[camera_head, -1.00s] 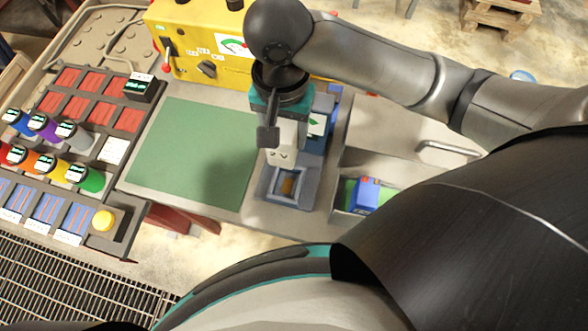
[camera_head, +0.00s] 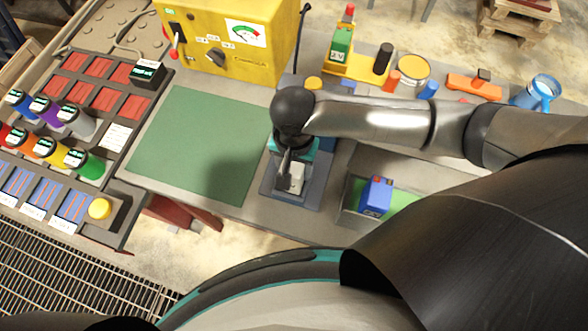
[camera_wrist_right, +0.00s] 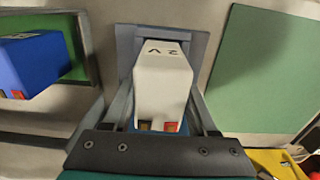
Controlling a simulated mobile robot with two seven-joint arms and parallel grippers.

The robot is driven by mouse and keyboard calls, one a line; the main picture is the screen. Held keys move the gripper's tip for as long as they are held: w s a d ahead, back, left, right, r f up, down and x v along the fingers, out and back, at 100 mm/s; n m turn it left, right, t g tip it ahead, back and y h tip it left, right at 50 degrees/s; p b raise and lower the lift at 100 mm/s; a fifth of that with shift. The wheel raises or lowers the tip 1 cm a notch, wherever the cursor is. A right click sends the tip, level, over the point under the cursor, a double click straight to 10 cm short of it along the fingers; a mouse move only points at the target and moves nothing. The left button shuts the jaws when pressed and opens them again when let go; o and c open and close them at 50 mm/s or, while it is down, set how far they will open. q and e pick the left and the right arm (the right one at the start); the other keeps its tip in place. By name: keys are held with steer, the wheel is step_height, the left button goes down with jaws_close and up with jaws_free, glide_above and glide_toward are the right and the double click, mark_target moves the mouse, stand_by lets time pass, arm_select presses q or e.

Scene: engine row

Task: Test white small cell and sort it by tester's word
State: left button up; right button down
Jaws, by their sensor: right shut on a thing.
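The white small cell (camera_head: 292,178), marked "2 V" in the wrist view (camera_wrist_right: 160,82), is between the fingers of my right gripper (camera_head: 290,165). The fingers (camera_wrist_right: 160,115) are shut on its sides. The cell is at the grey-blue socket (camera_head: 310,197), whose frame (camera_wrist_right: 203,45) surrounds its far end in the wrist view. I cannot tell whether it is fully seated. My arm hides most of the tester behind the socket, including any word on it. My left gripper is not in view.
A blue cell (camera_head: 376,195) stands in a green-lined tray (camera_head: 400,203) at right. A green mat (camera_head: 195,145) lies clear at left. Coloured cylinders (camera_head: 75,118) stand far left.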

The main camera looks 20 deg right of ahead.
steer(key=shift+f, duration=1.05)
steer(key=shift+f, duration=0.15)
steer(key=shift+c, duration=0.9)
jaws_free()
step_height(320, 180, up, 12)
steer(key=shift+r+p, duration=0.15)
steer(key=shift+p, duration=1.05)
